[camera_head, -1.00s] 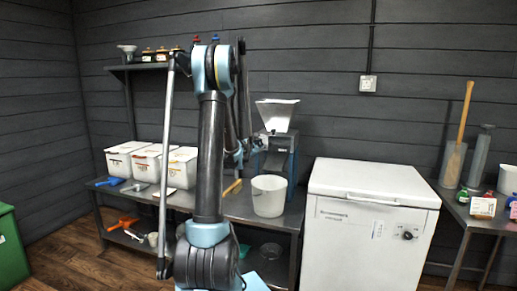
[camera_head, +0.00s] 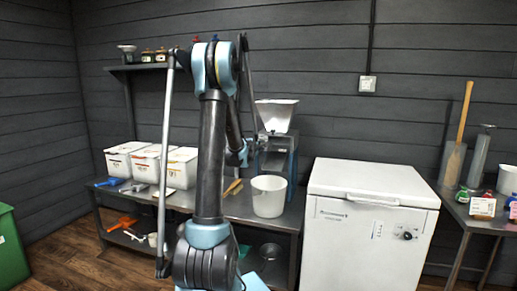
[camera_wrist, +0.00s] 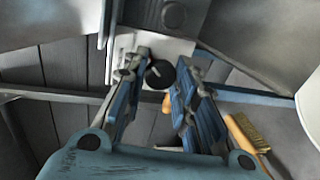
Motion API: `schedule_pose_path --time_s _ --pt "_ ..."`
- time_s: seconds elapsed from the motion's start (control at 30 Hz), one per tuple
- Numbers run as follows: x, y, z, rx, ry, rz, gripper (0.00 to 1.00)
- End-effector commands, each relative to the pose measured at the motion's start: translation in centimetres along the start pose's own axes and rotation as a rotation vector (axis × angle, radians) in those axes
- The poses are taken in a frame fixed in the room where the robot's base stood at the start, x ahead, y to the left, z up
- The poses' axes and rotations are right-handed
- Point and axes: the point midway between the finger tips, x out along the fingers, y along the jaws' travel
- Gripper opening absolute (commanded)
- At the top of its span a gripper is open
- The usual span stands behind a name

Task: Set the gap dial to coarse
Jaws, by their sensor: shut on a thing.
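The gap dial (camera_wrist: 159,74) is a round black knob with a small pale mark, seen in the wrist view against a light plate (camera_wrist: 125,45) on the mill. My gripper (camera_wrist: 162,70) has its two blue fingers on either side of the dial, shut on it at the fingertips. In the head view the mill (camera_head: 273,160) stands on the steel bench with a pale hopper (camera_head: 276,115) on top. My gripper (camera_head: 240,155) is at the mill's left side there. The dial is not visible in the head view, and I cannot read its setting.
A white bucket (camera_head: 268,196) stands in front of the mill. A brush (camera_wrist: 248,135) with a wooden handle lies below the fingers on the bench (camera_head: 235,208). White lidded bins (camera_head: 181,168) stand to the left, and a white chest freezer (camera_head: 368,235) to the right.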

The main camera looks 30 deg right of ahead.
Motion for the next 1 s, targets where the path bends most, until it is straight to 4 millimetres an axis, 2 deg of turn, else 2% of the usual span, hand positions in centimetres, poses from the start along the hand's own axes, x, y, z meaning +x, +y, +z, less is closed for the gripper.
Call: schedule_pose_path --time_s 0.6,0.63,0.7,1.0 --pt "-0.17 -0.2 -0.06 0.038 0.006 -0.002 0.02" --pt "-0.17 -0.2 -0.06 0.038 0.006 -0.002 0.33" --pt "-0.16 -0.18 -0.05 0.038 0.006 -0.002 0.47" --pt "-0.08 -0.07 0.04 0.037 0.005 -0.001 0.47"
